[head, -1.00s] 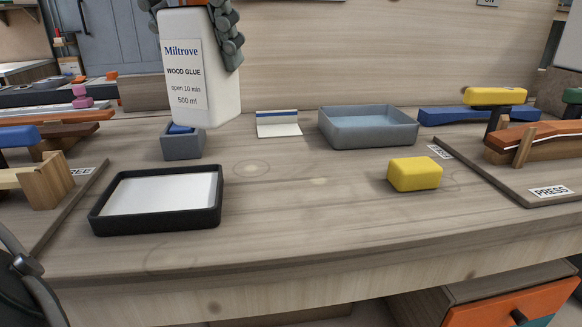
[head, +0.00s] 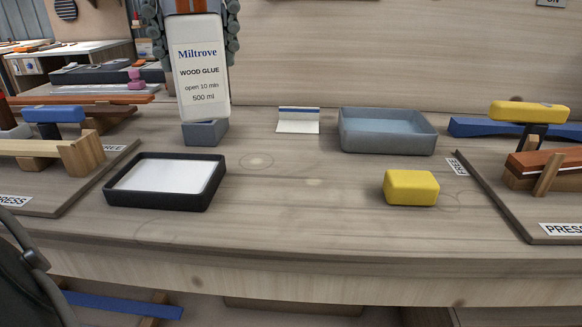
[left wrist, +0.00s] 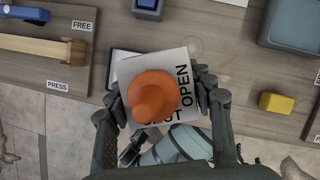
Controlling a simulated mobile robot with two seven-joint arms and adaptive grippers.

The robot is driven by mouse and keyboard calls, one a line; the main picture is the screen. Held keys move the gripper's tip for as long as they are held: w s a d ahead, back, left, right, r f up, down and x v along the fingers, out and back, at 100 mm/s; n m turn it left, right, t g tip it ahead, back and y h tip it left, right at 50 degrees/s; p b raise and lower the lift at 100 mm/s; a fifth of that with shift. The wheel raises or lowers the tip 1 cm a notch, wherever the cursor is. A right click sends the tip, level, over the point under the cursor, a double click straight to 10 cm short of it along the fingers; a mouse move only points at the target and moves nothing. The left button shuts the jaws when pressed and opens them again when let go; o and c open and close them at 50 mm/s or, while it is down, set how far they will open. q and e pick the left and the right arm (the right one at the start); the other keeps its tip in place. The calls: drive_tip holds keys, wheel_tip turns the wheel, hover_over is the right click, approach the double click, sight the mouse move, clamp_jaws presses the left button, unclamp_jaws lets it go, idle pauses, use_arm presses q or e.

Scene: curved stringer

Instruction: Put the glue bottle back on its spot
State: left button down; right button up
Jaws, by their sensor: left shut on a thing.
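The white glue bottle (head: 203,75), labelled Miltrove Wood Glue, hangs nearly upright above the bench. My left gripper (head: 192,28) is shut on its upper part, with a finger on either side. In the left wrist view the bottle's orange cap (left wrist: 155,97) shows from above between the fingers of the left gripper (left wrist: 163,98). In the head view the bottle's lower end overlaps a small grey holder (head: 205,132) standing behind. A black-rimmed tray with a white floor (head: 118,193) lies in front, below the bottle. My right gripper is not seen.
A yellow block (head: 411,187) sits right of centre. A grey-blue open bin (head: 388,148) and a small white pad with a blue stripe (head: 298,125) are at the back. Clamp boards flank both sides, including the right board (head: 530,215). The bench middle is clear.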

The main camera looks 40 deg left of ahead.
use_arm(q)
drive_tip(key=w+d+f, duration=0.2)
drive_tip(key=f, duration=0.1)
drive_tip(key=w+d+f, duration=0.6)
drive_tip(key=f, duration=0.1)
drive_tip(key=shift+p, duration=0.35)
drive_tip(key=shift+w+f, duration=0.1)
drive_tip(key=shift+f, duration=0.35)
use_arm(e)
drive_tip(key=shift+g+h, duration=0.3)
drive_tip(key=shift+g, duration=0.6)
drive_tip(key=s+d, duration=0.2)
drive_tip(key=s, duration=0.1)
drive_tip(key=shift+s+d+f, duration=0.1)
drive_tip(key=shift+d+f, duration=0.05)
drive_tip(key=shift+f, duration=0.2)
